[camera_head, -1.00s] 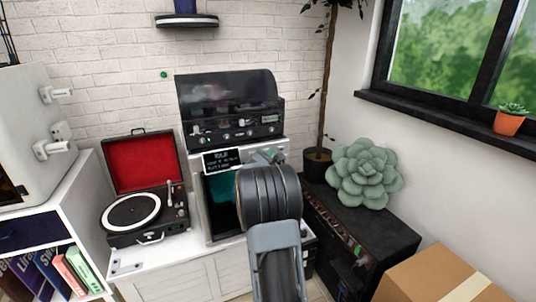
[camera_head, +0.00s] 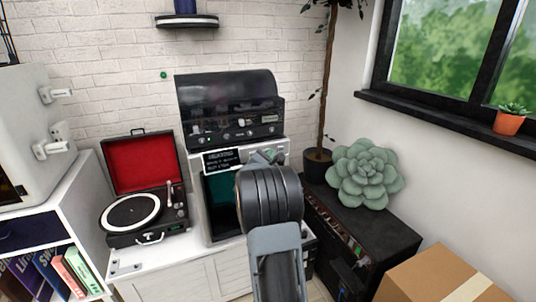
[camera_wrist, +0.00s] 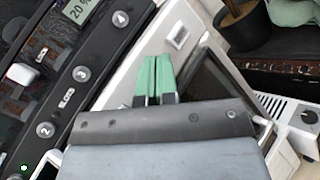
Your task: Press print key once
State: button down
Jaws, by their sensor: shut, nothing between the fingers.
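A white machine (camera_head: 283,147) with a dark opening stands on the white cabinet, with a small dark display (camera_head: 221,160) of lit text on its upper front. In the wrist view a pale square key (camera_wrist: 178,36) sits on its white panel. No label on it is readable. My gripper (camera_wrist: 154,80) is shut and empty, its green fingertips together. They point at the panel just below the key in the picture, and a gap shows between them. I cannot tell how deep the key sits. In the head view my wrist mostly hides the gripper and the key.
A black machine (camera_head: 230,107) with numbered knobs sits on top, close left of my gripper in the wrist view. A record player (camera_head: 146,215) stands at left. A dark cabinet (camera_head: 385,238) with a succulent (camera_head: 363,174) and a cardboard box (camera_head: 440,275) are at right.

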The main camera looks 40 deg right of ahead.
jog(key=shift+s+a, duration=0.15)
jog(key=shift+s, duration=0.2)
jog(key=shift+s+b, duration=0.1)
jog(key=shift+b, duration=0.2)
jog(key=shift+s+a+b, duration=0.4)
jog(key=shift+s+b, duration=0.05)
jog(key=shift+s, duration=0.45)
jog(key=shift+s+a+b, duration=0.35)
jog(key=shift+s+b, duration=0.15)
jog(key=shift+s, duration=0.4)
jog(key=shift+s+a+b, duration=0.4)
jog(key=shift+s+b, duration=0.05)
jog(key=shift+s, duration=0.45)
